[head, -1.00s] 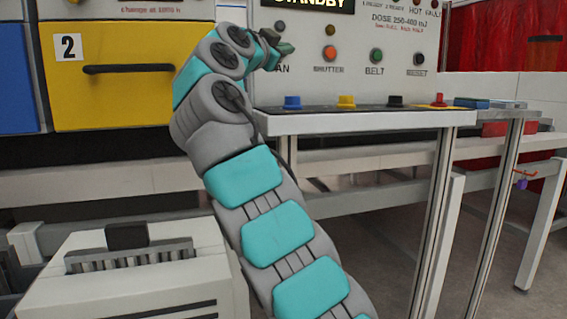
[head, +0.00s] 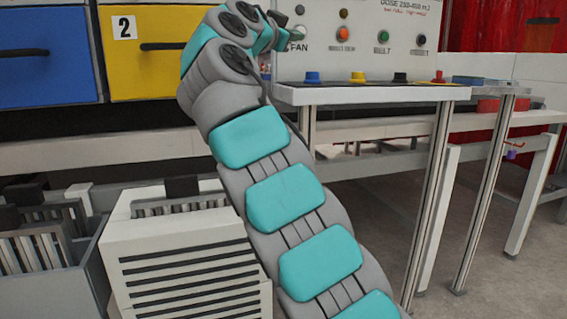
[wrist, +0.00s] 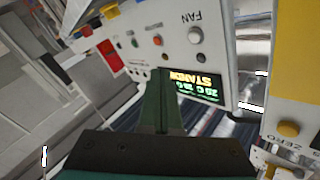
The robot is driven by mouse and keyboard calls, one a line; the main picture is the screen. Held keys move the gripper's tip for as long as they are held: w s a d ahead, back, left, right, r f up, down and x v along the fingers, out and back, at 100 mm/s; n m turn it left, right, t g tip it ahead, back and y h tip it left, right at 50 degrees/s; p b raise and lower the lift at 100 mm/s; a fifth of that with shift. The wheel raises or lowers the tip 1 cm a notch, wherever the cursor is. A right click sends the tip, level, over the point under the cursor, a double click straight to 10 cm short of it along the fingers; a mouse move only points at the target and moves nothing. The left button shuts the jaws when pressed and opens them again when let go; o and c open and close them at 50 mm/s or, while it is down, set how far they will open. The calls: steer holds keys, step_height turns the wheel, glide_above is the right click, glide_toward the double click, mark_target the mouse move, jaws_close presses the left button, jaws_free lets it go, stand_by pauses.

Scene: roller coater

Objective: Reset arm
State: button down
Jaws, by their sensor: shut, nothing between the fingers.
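My gripper (head: 284,40) is at the end of my teal and grey arm, in front of the left part of the white control panel (head: 462,14), close to the FAN label. In the wrist view its dark green fingers (wrist: 161,100) are together with nothing between them, pointing toward the panel (wrist: 222,62). The panel appears rotated there, with the FAN knob (wrist: 196,35) and a lit display (wrist: 192,84) beyond the fingertips. I cannot tell whether the fingers touch the panel.
Blue (head: 312,78), yellow (head: 358,77) and black (head: 400,77) buttons sit on the ledge below the panel. Blue (head: 45,70) and yellow (head: 150,75) drawers are at the left. Slotted white bins (head: 190,260) stand low beside my arm.

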steer(key=s+d+f+n+g, duration=0.35)
steer(key=d+f+g, duration=0.25)
steer(key=d+f, duration=0.7)
steer(key=s+d+f+n+g+y, duration=0.1)
steer(key=s+d+f+g, duration=0.15)
steer(key=s+f, duration=0.35)
steer(key=s+d+f+n+g+y, duration=0.15)
steer(key=s+d+f, duration=0.25)
steer(key=f, duration=0.4)
steer(key=s+a+f+n+g+y, duration=0.1)
steer(key=s+a+f+g+y, duration=0.1)
steer(key=s+f, duration=0.7)
steer(key=s+a+f+n+g+y, duration=0.2)
steer(key=s+f, duration=0.8)
steer(key=s, duration=0.6)
steer(key=s+a+f+n+g+y, duration=0.2)
steer(key=s+a+f+g, duration=0.1)
steer(key=s+f, duration=0.6)
steer(key=s+g, duration=0.1)
steer(key=s, duration=0.3)
steer(key=shift+f, duration=0.2)
steer(key=shift+w+y, duration=0.1)
steer(key=shift+y, duration=0.15)
